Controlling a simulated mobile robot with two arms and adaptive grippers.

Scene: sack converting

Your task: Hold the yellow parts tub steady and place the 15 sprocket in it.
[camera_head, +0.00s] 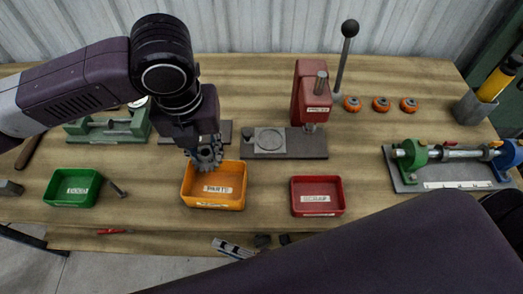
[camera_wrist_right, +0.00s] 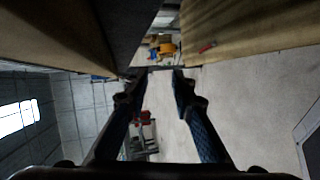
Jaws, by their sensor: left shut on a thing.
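The yellow parts tub (camera_head: 213,203) stands on the bench, left of centre, with a PARTS label and its opening up. My left gripper (camera_head: 207,163) points down at the tub's back wall and is shut on it. Three small orange round parts (camera_head: 381,104) lie at the back right of the bench; I cannot read any number on them, so I cannot tell whether one is the 15 sprocket. In the right wrist view my right gripper (camera_wrist_right: 159,76) has its two fingers apart, with nothing between them, beside the bench edge.
A green tub (camera_head: 73,187) stands left of the yellow one and a red tub (camera_head: 317,196) right of it. A red press (camera_head: 311,95) with a long lever stands behind. A shaft fixture (camera_head: 450,153) is at the right. Bare bench lies between the yellow and red tubs.

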